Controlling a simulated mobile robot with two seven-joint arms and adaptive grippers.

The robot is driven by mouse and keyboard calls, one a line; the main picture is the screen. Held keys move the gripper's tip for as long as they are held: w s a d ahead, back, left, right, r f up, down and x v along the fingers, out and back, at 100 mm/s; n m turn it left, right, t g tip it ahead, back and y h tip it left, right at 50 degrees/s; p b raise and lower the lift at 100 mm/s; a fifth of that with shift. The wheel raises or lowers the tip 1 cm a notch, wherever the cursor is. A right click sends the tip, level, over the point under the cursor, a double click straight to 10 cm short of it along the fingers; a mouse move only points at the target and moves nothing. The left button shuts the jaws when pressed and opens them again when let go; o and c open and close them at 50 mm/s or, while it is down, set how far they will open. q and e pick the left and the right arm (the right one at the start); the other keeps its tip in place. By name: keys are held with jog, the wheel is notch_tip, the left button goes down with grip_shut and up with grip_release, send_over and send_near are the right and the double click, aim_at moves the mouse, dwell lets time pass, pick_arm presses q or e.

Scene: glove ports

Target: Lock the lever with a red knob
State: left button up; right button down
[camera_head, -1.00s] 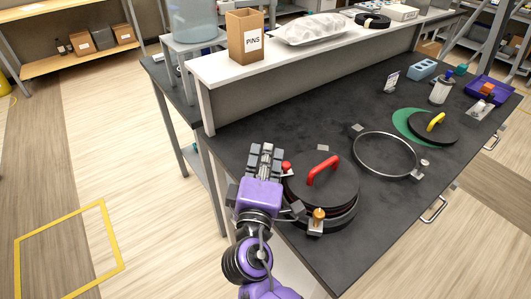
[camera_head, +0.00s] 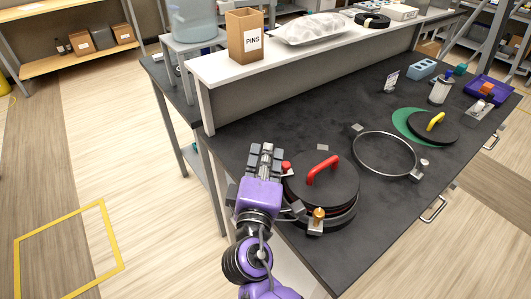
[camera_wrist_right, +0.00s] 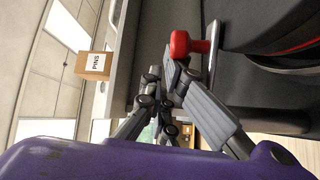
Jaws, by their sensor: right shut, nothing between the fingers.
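The red knob (camera_head: 286,166) of the lever sits at the left rim of a round black port cover with a red handle (camera_head: 323,170). In the wrist view the red knob (camera_wrist_right: 181,44) joins a short metal bar (camera_wrist_right: 213,45) beside the dark cover. My right gripper (camera_head: 265,152) is just left of the knob, shut and empty. In the wrist view the gripper's fingers (camera_wrist_right: 165,78) come up close to the knob; I cannot tell if they touch it. The lever is mostly hidden in the head view. My left gripper is not in view.
A brass-coloured knob (camera_head: 318,213) is on the cover's front bracket. An open metal ring (camera_head: 385,154) lies to the right, then a black lid with a yellow handle (camera_head: 434,122) on a green disc. A raised white shelf (camera_head: 215,66) runs along the back. The dark bench between is clear.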

jog(key=shift+d, duration=0.3)
notch_tip(320, 180, up, 10)
jog(key=shift+a, duration=0.3)
